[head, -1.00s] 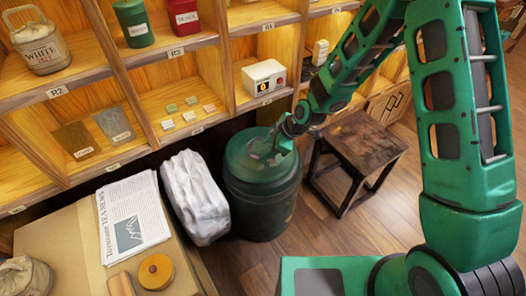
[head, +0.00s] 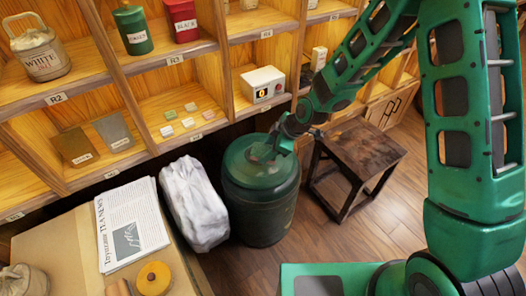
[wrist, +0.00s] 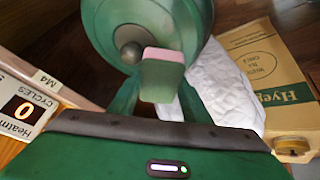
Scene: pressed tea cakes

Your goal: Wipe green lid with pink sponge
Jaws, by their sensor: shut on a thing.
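The green lid (head: 236,160) tops a dark green drum (head: 262,208) standing on the floor. Whether the sponge touches the lid is unclear. In the head view the sponge is hard to make out.
A white crumpled bundle (head: 195,205) stands close left of the drum. A dark wooden stool (head: 362,150) stands to its right. Shelves with a white box (head: 262,85) rise behind. A cardboard box (head: 62,232) with a newspaper (head: 130,225) is at the left. Floor in front is clear.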

